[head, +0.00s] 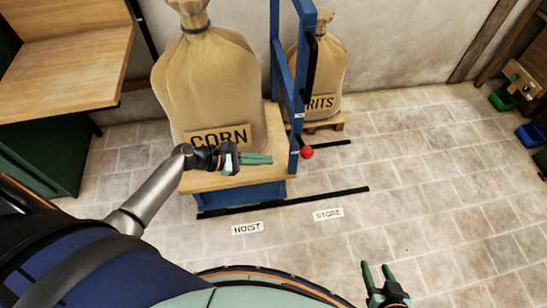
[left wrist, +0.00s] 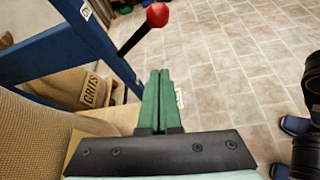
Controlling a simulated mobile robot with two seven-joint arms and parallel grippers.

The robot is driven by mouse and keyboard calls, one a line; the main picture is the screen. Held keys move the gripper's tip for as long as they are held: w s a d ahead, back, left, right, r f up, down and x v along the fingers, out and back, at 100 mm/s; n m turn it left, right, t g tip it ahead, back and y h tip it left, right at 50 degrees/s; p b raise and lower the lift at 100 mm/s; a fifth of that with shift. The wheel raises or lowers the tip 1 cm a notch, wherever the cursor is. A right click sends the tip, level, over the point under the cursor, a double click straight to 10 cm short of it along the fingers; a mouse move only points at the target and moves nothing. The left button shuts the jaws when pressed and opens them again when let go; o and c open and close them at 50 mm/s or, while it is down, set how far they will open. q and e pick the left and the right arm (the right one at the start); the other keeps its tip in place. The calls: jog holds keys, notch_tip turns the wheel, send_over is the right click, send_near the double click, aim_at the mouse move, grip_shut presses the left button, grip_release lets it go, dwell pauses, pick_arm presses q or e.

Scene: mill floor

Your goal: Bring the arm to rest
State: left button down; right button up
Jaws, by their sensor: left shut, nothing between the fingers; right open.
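My left gripper (head: 257,160) is shut and empty in the head view, in front of the lower part of the CORN sack. Its closed green fingers (left wrist: 157,100) show in the left wrist view, pointing towards the lever with the red knob and apart from it. My right gripper (head: 376,273) is open and empty at the bottom of the head view, over bare floor.
The CORN sack (head: 207,90) stands on a wooden-topped blue platform (head: 235,181). A blue frame (head: 292,90) carries a lever with a red knob (head: 306,153). The GRITS sack (head: 326,70) stands behind it on a pallet.

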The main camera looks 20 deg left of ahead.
dwell(0.6)
pick_arm(q)
jog(key=s+d+f+m+g+y+p, duration=0.1)
jog(key=s+f+m+y+p, duration=0.15)
jog(key=s+m, duration=0.3)
jog(key=s+d+f+m+y+p, duration=0.1)
jog(key=s+d+m+y+p, duration=0.15)
jog(key=s+m, duration=0.35)
jog(key=s+r+m+t+y+p, duration=0.1)
jog(key=s+r+m, duration=0.1)
jog(key=m, duration=0.5)
jog(key=s+d+r+m+t+y+p, duration=0.1)
jog(key=s+r+m+p, duration=0.1)
jog(key=r+m, duration=0.3)
jog(key=shift+s+r+m+y+p, duration=0.3)
jog(key=shift+s+m, duration=0.1)
jog(key=shift+m, duration=0.65)
jog(key=shift+f, duration=0.1)
